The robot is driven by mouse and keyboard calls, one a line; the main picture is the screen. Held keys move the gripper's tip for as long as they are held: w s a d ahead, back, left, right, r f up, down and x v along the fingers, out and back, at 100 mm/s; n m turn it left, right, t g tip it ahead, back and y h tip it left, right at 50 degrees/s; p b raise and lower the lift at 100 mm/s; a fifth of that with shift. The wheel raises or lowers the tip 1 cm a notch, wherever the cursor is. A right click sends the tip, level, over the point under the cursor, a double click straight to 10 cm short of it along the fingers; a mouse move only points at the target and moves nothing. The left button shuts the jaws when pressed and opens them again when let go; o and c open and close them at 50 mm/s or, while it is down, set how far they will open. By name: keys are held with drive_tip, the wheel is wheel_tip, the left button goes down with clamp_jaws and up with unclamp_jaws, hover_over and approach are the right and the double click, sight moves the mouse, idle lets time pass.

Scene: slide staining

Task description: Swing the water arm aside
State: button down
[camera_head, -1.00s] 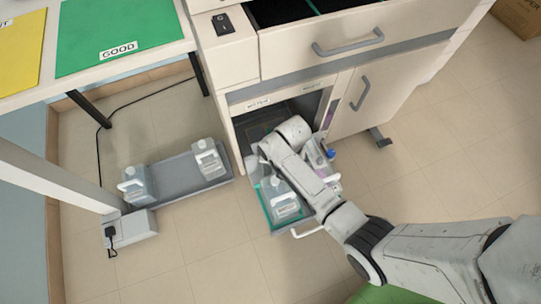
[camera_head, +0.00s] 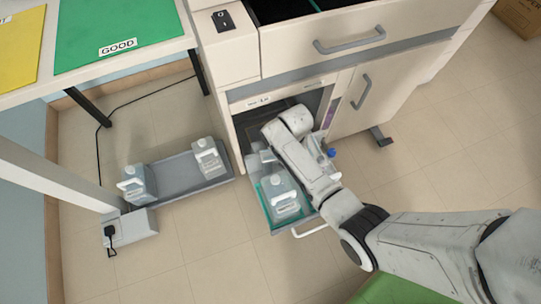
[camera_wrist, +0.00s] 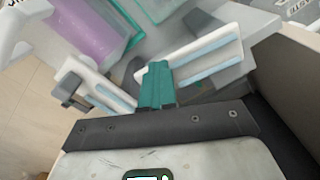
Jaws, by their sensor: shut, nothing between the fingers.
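My gripper (camera_wrist: 158,72) shows in the wrist view as a narrow teal pair of fingertips, shut and empty. A white bar with pale-blue strips (camera_wrist: 207,55) lies just right of the fingertips, and a similar one (camera_wrist: 100,90) lies to their left. I cannot tell for sure whether either is the water arm, or whether the fingers touch them. In the head view my wrist is low in front of the cabinet opening, over the pulled-out tray (camera_head: 262,203). My fingertips are hidden there.
A clear jug (camera_head: 281,195) stands in the tray. A purple container (camera_wrist: 95,28) is beyond my fingers, mostly hidden by my arm in the head view. Two jugs (camera_head: 137,184) (camera_head: 207,157) stand on a grey floor tray (camera_head: 178,178). The cabinet door (camera_head: 355,100) is at right.

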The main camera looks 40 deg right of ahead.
drive_tip(key=shift+s+d+f+g, duration=0.15)
drive_tip(key=shift+s+d+f, duration=0.15)
drive_tip(key=shift+s+f, duration=0.25)
drive_tip(key=shift+s+d+f+g, duration=0.15)
drive_tip(key=shift+s+d+f, duration=0.15)
drive_tip(key=shift+s, duration=0.35)
drive_tip(key=shift+w, duration=0.15)
wheel_tip(320, 180, up, 9)
drive_tip(key=p, duration=0.8)
drive_tip(key=shift+w+f, duration=0.2)
drive_tip(key=shift+w, duration=0.15)
